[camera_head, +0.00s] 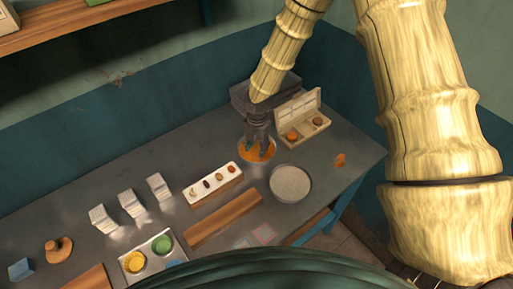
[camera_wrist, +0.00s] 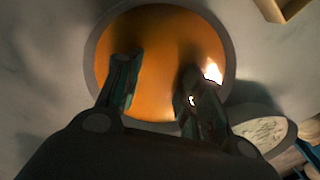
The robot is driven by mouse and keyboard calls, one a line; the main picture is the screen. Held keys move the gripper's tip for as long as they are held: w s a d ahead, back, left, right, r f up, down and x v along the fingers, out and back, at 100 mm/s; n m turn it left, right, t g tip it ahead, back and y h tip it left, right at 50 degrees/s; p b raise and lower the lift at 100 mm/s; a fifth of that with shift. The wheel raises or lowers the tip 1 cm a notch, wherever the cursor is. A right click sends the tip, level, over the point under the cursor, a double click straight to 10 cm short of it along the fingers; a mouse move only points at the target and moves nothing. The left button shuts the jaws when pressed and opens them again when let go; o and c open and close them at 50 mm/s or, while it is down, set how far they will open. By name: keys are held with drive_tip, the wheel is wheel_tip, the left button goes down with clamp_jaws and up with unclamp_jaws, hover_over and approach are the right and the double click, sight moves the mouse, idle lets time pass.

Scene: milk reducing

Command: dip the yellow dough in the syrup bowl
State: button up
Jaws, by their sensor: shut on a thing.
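The syrup bowl (camera_head: 271,153) is round with orange syrup in it and stands on the grey table. In the wrist view its grey rim (camera_wrist: 228,48) rings the orange syrup (camera_wrist: 160,50). My gripper (camera_head: 258,152) points down over the bowl, its fingertips inside the rim's outline. In the wrist view my gripper (camera_wrist: 157,80) shows both fingers apart against the syrup. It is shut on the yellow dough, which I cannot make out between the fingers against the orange. How deep the fingertips are is unclear.
A pale round bowl (camera_head: 290,183) stands close by in front. An open box (camera_head: 300,107) with two round pieces is at the right. A white tray (camera_head: 205,187) with several small items lies left of the bowl, and a wooden board (camera_head: 224,218) lies in front.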

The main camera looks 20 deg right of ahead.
sight(257, 149)
drive_tip(key=shift+r+p, duration=2.35)
drive_tip(key=shift+r, duration=0.75)
drive_tip(key=shift+r+p, duration=1)
drive_tip(key=shift+r, duration=1)
